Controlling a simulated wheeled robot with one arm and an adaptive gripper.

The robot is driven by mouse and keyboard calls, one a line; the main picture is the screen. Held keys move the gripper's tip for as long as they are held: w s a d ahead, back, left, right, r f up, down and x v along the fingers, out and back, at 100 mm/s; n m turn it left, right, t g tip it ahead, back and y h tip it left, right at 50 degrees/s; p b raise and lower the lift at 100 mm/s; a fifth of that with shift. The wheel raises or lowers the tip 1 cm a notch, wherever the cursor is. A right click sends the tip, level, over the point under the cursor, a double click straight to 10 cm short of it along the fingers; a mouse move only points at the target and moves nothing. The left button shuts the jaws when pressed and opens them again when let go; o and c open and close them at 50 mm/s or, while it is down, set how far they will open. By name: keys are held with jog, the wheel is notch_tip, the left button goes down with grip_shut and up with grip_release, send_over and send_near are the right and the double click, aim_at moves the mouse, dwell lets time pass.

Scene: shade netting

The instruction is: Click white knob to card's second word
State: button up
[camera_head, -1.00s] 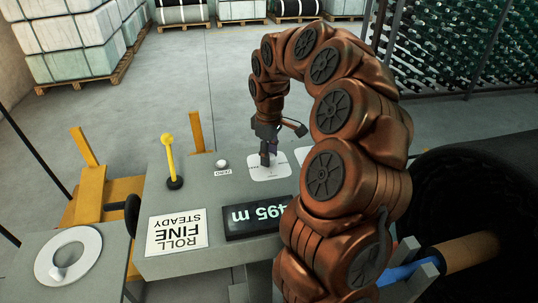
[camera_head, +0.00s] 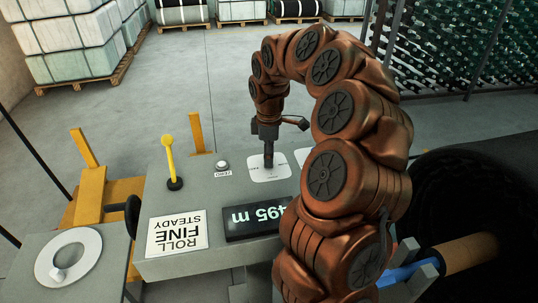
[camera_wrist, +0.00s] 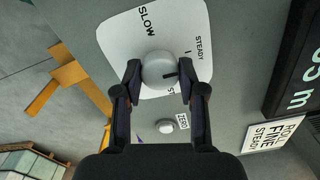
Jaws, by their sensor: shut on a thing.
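The white knob (camera_wrist: 158,70) sits on a white dial plate (camera_wrist: 120,35) in the wrist view. My gripper (camera_wrist: 160,76) is shut on it, one finger on each side. SLOW is printed at the upper left. In the head view my gripper (camera_head: 268,164) points down onto the dial plate (camera_head: 262,176), hiding the knob. The card (camera_head: 177,232) lies on the grey console with ROLL, FINE and STEADY, upside down in that view.
A ZERO button (camera_head: 222,165) and a yellow lever (camera_head: 171,160) stand on the console (camera_head: 205,190). A side panel with a round white dial (camera_head: 68,256) is at lower left. A dark roll (camera_head: 475,200) is at right.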

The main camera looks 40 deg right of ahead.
jog(key=o, duration=1.1)
jog(key=shift+o, duration=0.2)
notch_tip(320, 180, up, 12)
dwell(0.5)
